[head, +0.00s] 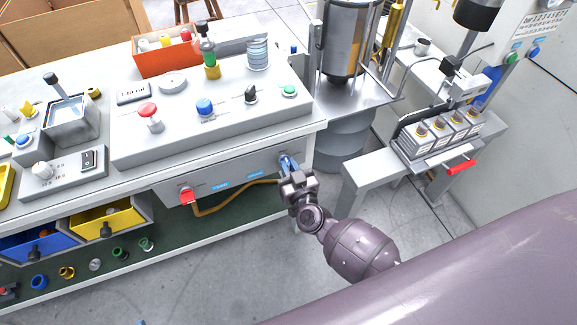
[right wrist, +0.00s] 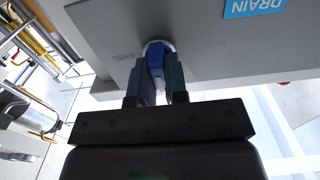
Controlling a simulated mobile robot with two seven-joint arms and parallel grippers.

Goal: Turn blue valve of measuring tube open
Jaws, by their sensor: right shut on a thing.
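The blue valve (head: 287,162) sits at the right end of the bench's front panel in the head view. It also shows in the right wrist view (right wrist: 155,55) as a blue handle on a pale round base, left of a blue DRAIN label. My right gripper (head: 291,173) is at the valve, and its two fingers (right wrist: 157,72) are shut on the handle from either side. The fingers hide part of the handle, so its exact angle is hard to tell. I cannot tell which object is the measuring tube. My left gripper is not in view.
A red valve (head: 187,196) sits at the panel's left end, with a yellow-brown hose (head: 228,205) running below the panel toward the right. A grey control box (head: 215,115) with buttons stands on the bench. A grey stand (head: 375,180) is to the right; open floor lies in front.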

